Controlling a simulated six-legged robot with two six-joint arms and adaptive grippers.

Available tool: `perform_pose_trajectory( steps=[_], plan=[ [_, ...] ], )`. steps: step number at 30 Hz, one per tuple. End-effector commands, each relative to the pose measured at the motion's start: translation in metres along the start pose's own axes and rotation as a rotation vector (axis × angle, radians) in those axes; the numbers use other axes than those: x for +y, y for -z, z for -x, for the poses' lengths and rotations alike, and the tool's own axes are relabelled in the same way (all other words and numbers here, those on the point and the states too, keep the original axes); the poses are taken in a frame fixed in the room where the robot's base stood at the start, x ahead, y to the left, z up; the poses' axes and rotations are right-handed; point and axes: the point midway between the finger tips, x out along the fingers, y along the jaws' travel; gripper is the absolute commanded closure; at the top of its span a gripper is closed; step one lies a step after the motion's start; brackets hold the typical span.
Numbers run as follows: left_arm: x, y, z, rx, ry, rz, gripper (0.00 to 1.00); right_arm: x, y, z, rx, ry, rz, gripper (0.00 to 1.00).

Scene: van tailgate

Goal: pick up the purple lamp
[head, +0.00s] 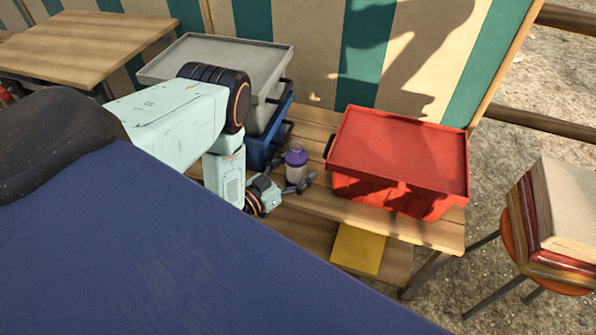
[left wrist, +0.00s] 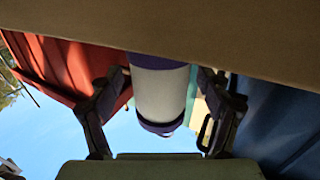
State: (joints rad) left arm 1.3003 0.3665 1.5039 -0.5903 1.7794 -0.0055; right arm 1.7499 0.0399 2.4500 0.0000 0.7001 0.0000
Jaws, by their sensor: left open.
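The purple lamp (head: 296,163) has a purple cap and a pale, clear body. It stands on the wooden table between the blue crate and the red crate. My left gripper (head: 297,184) is low at the lamp, with its fingers spread around the lamp's lower part. In the left wrist view the lamp (left wrist: 160,90) shows between the two open fingers (left wrist: 160,110), white in the middle with purple ends. A small gap shows beside the fingers; contact cannot be told. My right gripper is not in view.
A red crate with a tray-like top (head: 400,150) stands right of the lamp. A blue crate (head: 262,150) under a grey one (head: 222,60) stands behind left. A yellow sheet (head: 358,249) lies at front. A stool (head: 535,275) with stacked items is at right.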

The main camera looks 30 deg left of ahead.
Motion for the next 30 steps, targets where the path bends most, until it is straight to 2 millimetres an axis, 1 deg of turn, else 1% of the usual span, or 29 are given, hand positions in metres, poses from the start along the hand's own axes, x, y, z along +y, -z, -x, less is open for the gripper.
perform_pose_trajectory(
  steps=[6, 7, 30],
  plan=[
    [0.0008, 0.0005, -0.0026, 0.0, 0.0, 0.0, 0.22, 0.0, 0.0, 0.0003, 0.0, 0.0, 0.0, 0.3],
    [0.001, 0.0006, -0.0028, 0.0, 0.0, 0.0, 0.24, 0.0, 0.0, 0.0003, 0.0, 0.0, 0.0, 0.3],
    [0.0027, 0.0004, -0.0042, 0.0, 0.0, 0.001, 0.89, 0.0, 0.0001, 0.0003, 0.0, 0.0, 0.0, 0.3]
  ],
)
